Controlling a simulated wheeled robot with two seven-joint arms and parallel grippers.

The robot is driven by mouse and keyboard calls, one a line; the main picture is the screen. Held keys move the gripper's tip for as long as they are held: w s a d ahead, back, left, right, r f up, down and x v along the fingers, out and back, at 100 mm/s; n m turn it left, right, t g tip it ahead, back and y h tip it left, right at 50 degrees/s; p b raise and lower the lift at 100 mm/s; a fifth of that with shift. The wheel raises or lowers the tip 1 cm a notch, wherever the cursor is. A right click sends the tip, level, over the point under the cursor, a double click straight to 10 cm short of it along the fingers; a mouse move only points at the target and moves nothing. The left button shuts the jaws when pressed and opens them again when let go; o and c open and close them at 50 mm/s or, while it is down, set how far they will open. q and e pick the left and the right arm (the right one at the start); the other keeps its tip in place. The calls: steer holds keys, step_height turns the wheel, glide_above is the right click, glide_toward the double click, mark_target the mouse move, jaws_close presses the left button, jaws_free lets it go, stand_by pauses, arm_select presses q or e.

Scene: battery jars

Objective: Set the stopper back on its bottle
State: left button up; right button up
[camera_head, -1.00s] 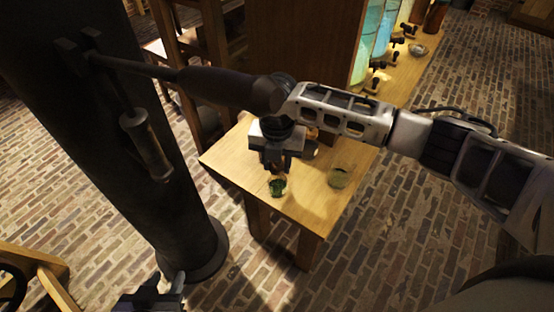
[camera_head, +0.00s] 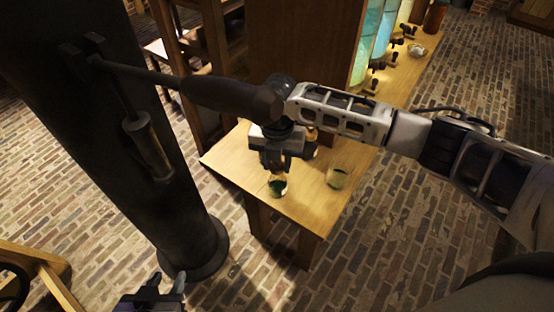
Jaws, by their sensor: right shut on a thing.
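My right gripper (camera_head: 277,168) points down over the near end of the wooden table (camera_head: 225,160). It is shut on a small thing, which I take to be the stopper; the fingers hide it. A small glass bottle with dark green in it (camera_head: 278,188) stands directly below the fingertips. I cannot tell whether the held thing touches its mouth. My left gripper (camera_head: 167,279) is low at the bottom left, away from the table, with its fingers apart and empty.
A clear glass jar (camera_head: 338,178) stands right of the green bottle. Amber glass (camera_head: 311,147) shows partly behind my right wrist. Tall glowing jars with taps (camera_head: 375,50) line the table farther back. A dark pillar (camera_head: 120,150) rises at left.

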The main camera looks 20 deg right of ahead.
steer(key=shift+r+p, duration=0.45)
stand_by(0.3)
steer(key=shift+p, duration=0.3)
steer(key=shift+f, duration=0.1)
stand_by(0.6)
steer(key=shift+r, duration=0.2)
steer(key=shift+r+p, duration=0.4)
steer(key=shift+r, duration=0.25)
